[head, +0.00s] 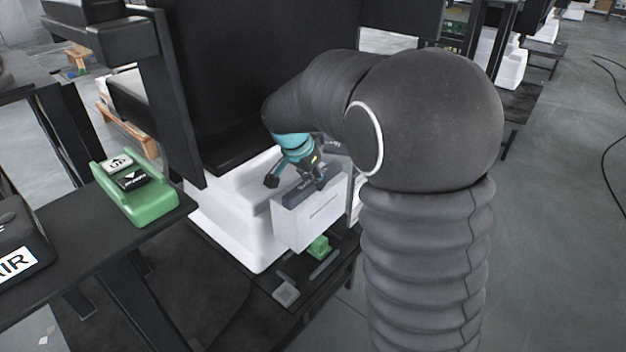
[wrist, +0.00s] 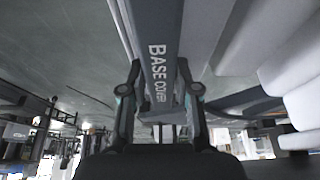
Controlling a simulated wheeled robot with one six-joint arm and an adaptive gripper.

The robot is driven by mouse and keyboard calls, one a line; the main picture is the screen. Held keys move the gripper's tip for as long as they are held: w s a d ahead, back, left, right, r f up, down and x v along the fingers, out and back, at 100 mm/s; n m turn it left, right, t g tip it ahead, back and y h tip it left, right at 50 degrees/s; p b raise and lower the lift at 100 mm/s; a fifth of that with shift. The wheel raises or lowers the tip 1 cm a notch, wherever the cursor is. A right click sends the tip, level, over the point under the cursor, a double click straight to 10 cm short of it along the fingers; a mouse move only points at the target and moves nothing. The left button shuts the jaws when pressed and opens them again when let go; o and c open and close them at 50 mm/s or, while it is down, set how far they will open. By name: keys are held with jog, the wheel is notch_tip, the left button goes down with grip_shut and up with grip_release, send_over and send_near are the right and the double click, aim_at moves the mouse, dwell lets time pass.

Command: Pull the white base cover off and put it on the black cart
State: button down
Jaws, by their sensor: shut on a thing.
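The white base cover (head: 312,217) is a boxy panel with a grey top edge, in the middle of the head view. It stands in front of the white column base (head: 232,222); whether they touch is unclear. My gripper (head: 297,183) is shut on the cover's top edge, one finger to each side. In the wrist view, the grey strip lettered BASE COVER (wrist: 159,75) runs between the fingers of my gripper (wrist: 158,78). A black flat top (head: 75,245) at the left may be the black cart; I cannot tell for sure.
A green box with black and white labels (head: 137,190) and a dark piece marked AIR (head: 20,262) sit on the left black top. A low black platform (head: 292,312) with small green and grey parts lies below the cover. Open floor (head: 560,240) lies at right.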

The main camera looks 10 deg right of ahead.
jog(key=shift+r+p, duration=1.25)
jog(key=shift+r, duration=1.25)
jog(key=shift+f, duration=0.1)
